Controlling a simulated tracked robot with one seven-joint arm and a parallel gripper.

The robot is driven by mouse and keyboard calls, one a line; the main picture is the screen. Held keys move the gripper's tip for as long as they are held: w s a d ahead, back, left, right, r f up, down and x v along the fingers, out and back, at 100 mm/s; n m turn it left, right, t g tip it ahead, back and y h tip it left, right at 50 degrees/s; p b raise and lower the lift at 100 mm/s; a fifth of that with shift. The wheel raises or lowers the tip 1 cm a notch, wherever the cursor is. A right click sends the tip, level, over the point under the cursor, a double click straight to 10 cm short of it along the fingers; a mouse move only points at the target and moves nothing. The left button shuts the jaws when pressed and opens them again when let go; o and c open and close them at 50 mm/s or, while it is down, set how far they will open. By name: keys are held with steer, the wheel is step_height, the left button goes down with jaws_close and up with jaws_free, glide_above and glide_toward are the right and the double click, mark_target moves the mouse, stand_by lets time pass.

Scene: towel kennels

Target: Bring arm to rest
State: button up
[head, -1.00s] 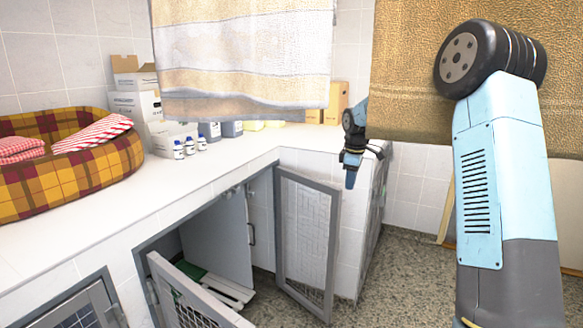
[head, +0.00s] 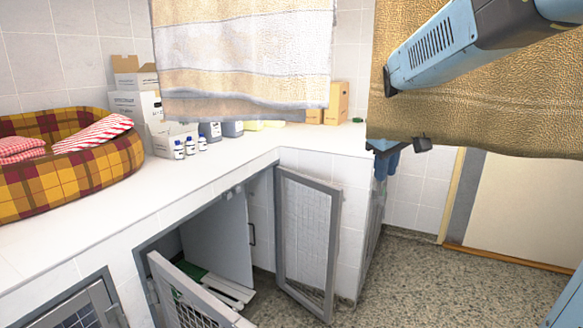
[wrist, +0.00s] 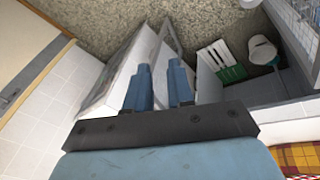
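My gripper (wrist: 160,76) shows in the wrist view with its two blue fingers apart and nothing between them. In the head view my gripper (head: 386,165) points down beside the counter's right end, partly hidden by the brown towel. The brown towel (head: 480,120) hangs at the upper right, with part of my arm in front of it. A striped beige and white towel (head: 245,60) hangs at the upper middle.
An open mesh kennel door (head: 306,240) stands below the counter (head: 100,215). A second door (head: 190,295) is open at lower left. A plaid pet bed (head: 75,165), boxes (head: 135,100) and bottles (head: 190,146) stand on the counter. Floor at right is clear.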

steer(key=s+d+f+m+t, duration=0.1)
steer(key=s+m, duration=0.2)
steer(key=s, duration=0.7)
steer(key=s+d+f+m+t+y, duration=0.1)
steer(key=s+m, duration=0.2)
steer(key=s, duration=0.7)
steer(key=shift+f, duration=0.25)
steer(key=shift+s+d, duration=0.1)
steer(key=shift+d, duration=0.15)
